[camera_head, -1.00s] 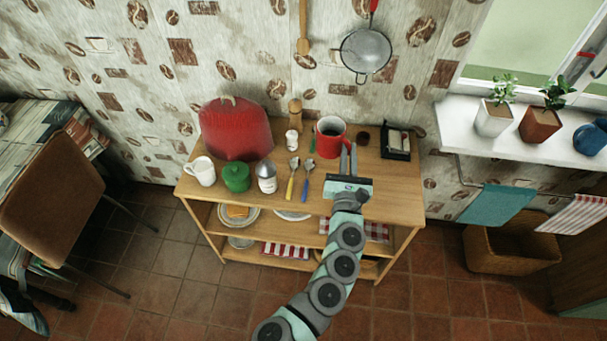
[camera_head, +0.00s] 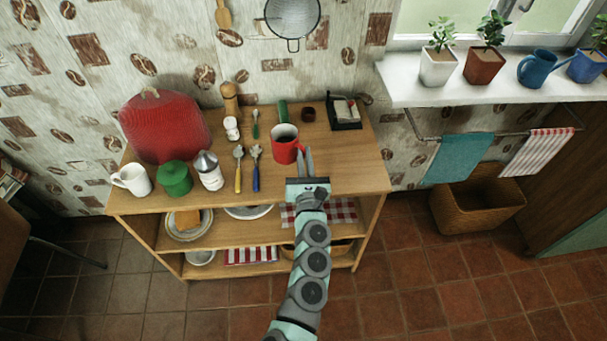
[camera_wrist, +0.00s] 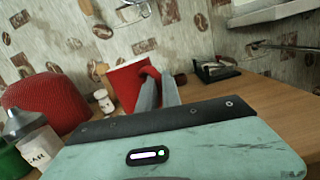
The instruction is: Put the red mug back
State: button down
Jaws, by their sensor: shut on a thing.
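The red mug (camera_head: 285,146) is at the front middle of the wooden shelf unit's top, upright, with a white inside. My gripper (camera_head: 304,163) is shut on the mug's handle side, at its right. In the wrist view the red mug (camera_wrist: 127,82) stands just beyond my gripper (camera_wrist: 158,88), whose fingers close at its red handle. Whether the mug's base touches the wood is hard to tell.
A black box (camera_head: 345,114) stands at the back right. The top's right front (camera_head: 350,165) is clear.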

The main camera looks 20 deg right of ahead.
jog(key=shift+f+b, duration=1.55)
jog(key=shift+f, duration=0.75)
jog(key=shift+f, duration=0.15)
jog(key=c, duration=1.5)
grip_release()
jog(key=shift+c, duration=0.2)
jog(key=shift+r, duration=0.2)
jog(key=shift+s, duration=0.25)
jog(key=p+v, duration=0.3)
jog(key=v, duration=0.8)
jog(key=shift+s+a+f, duration=0.2)
